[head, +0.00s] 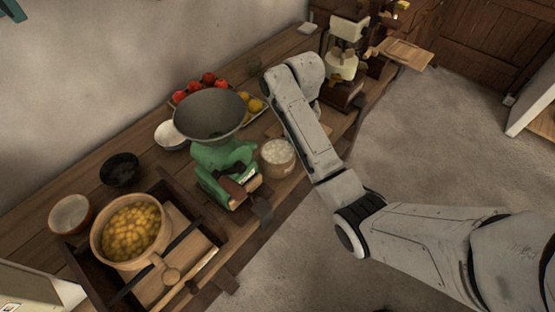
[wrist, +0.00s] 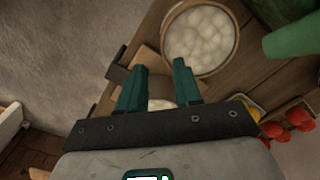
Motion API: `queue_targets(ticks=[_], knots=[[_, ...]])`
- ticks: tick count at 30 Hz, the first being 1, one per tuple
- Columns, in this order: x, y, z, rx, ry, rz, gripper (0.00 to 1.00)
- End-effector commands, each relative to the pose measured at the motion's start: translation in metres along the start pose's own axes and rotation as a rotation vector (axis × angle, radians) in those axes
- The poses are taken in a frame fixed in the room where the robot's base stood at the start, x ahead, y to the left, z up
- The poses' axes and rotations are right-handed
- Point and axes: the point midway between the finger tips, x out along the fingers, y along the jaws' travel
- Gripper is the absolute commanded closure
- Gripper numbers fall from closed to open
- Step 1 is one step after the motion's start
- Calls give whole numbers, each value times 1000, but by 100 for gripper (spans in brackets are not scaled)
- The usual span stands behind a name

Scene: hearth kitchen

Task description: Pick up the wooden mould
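My gripper (wrist: 160,75) is open in the wrist view, its two dark teal fingers spread apart and pointing down at the worktop. A small brown wooden-looking piece (wrist: 159,88), perhaps the wooden mould, shows between the fingers, with a pale round thing (wrist: 161,104) beside it. A light wooden board (wrist: 150,58) shows just past the fingertips. I cannot tell whether either finger touches anything. In the head view my own arm hides the gripper and most of what lies under it; only a wooden edge (head: 327,128) shows beside the arm.
A round tub of white lumps (head: 277,157) stands close to the gripper, also in the wrist view (wrist: 201,38). A green scale (head: 225,165) with a wide grey pan (head: 210,113) stands beside it. A fruit tray, bowls and a pot of yellow pieces (head: 130,230) crowd the wooden worktop.

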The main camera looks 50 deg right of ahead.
Motion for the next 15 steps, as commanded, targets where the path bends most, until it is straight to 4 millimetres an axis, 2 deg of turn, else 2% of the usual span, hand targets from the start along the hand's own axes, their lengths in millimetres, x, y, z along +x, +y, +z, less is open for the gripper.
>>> queue_targets(ticks=[5, 15], knots=[[32, 0, 1, 0, -4, 2, 66], [58, -1, 1, -1, -3, 2, 66]])
